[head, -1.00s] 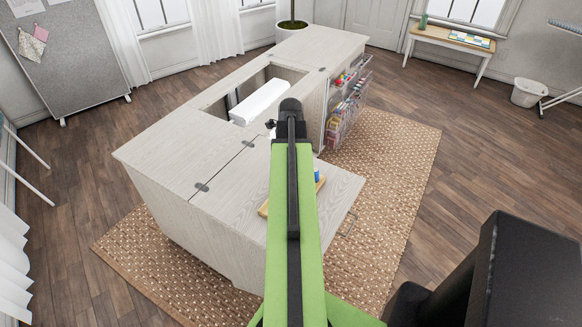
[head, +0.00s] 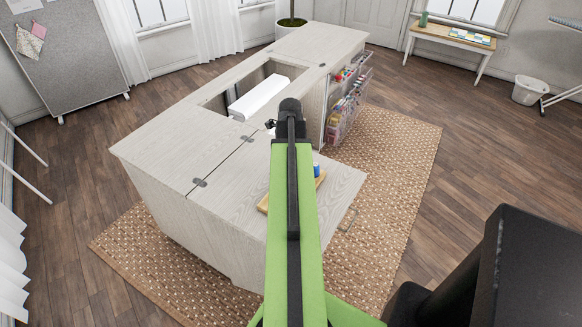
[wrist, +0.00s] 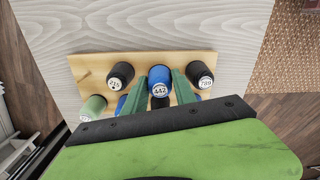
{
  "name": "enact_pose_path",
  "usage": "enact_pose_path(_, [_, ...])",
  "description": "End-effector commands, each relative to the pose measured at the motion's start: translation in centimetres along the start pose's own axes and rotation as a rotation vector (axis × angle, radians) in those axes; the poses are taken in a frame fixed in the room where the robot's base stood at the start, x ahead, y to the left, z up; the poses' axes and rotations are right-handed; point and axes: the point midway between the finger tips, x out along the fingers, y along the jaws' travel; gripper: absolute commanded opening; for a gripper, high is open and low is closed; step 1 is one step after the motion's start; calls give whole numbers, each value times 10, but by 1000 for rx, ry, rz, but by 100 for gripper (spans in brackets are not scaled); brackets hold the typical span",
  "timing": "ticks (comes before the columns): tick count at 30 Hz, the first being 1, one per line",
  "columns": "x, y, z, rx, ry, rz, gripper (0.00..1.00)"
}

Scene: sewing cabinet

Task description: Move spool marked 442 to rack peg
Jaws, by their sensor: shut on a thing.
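The blue spool marked 442 (wrist: 159,77) is between the two green fingers of my gripper (wrist: 159,90) in the wrist view. The fingers are shut on its sides, and its white label faces the camera. It is over the wooden rack board (wrist: 92,68); whether it still rests on the board cannot be told. In the head view the board (head: 263,205) shows only in part beside my green arm, which hides the gripper.
A green spool (wrist: 93,106) and a partly hidden blue spool (wrist: 122,103) are nearer. The grey cabinet top (head: 175,150) has an open well.

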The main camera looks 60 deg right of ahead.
Motion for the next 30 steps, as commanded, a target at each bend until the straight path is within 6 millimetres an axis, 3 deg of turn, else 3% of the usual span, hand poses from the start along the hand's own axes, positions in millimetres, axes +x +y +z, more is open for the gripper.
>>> enact_pose_path(6, [0,0,0,0,0,0,0])
enact_pose_path(7, [0,0,0,0,0,0,34])
enact_pose_path(12, [0,0,0,0,0,0,56])
enact_pose_path(23, [-2,0,0,0,0,0,58])
enact_pose_path(30, [-31,0,0,0,0,0,58])
